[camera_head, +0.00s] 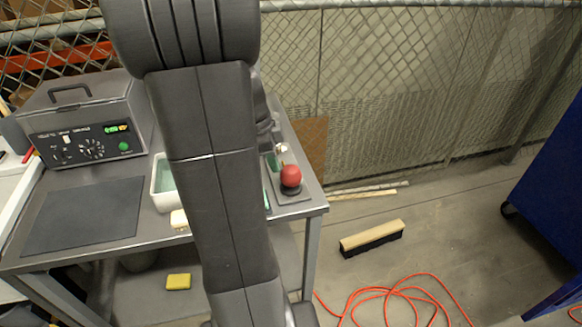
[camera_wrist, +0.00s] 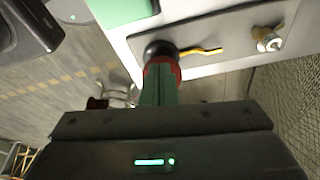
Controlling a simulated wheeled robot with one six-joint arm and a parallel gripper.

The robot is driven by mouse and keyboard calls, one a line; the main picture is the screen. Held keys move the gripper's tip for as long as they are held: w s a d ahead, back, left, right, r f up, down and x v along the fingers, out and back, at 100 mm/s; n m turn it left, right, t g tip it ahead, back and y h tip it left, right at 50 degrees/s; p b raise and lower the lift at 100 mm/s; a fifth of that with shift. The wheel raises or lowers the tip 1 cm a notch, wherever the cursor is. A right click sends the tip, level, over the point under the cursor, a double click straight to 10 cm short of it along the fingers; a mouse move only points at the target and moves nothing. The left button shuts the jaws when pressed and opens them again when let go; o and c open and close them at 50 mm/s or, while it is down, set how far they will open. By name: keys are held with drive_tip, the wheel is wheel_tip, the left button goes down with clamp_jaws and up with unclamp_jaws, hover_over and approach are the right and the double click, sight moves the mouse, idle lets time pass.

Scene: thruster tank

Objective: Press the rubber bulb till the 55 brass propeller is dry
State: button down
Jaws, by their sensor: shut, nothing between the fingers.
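The red rubber bulb (camera_head: 290,175) stands upright on a dark base on a grey plate at the bench's right end. In the wrist view the bulb (camera_wrist: 177,70) is partly hidden behind my gripper (camera_wrist: 160,72), whose green fingers are together and empty. Their tips overlap the bulb in that view; I cannot tell whether they touch or press it. A yellow nozzle (camera_wrist: 203,50) runs from the bulb's black base towards a small pale metal piece (camera_wrist: 268,39), seemingly the propeller. Its number and any wetness are too small to make out. My arm hides much of the bench.
A white tray (camera_head: 159,203) with a teal inside stands left of my arm. A control box (camera_head: 82,118) and a dark mat (camera_head: 82,216) lie farther left. A mesh fence (camera_head: 400,90) stands behind. A brush (camera_head: 371,238) and an orange cable (camera_head: 400,290) lie on the floor.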

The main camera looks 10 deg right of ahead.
drive_tip(key=shift+r, duration=0.1)
drive_tip(key=v, duration=1.3)
drive_tip(key=shift+r+p, duration=0.3)
drive_tip(key=shift+w, duration=0.1)
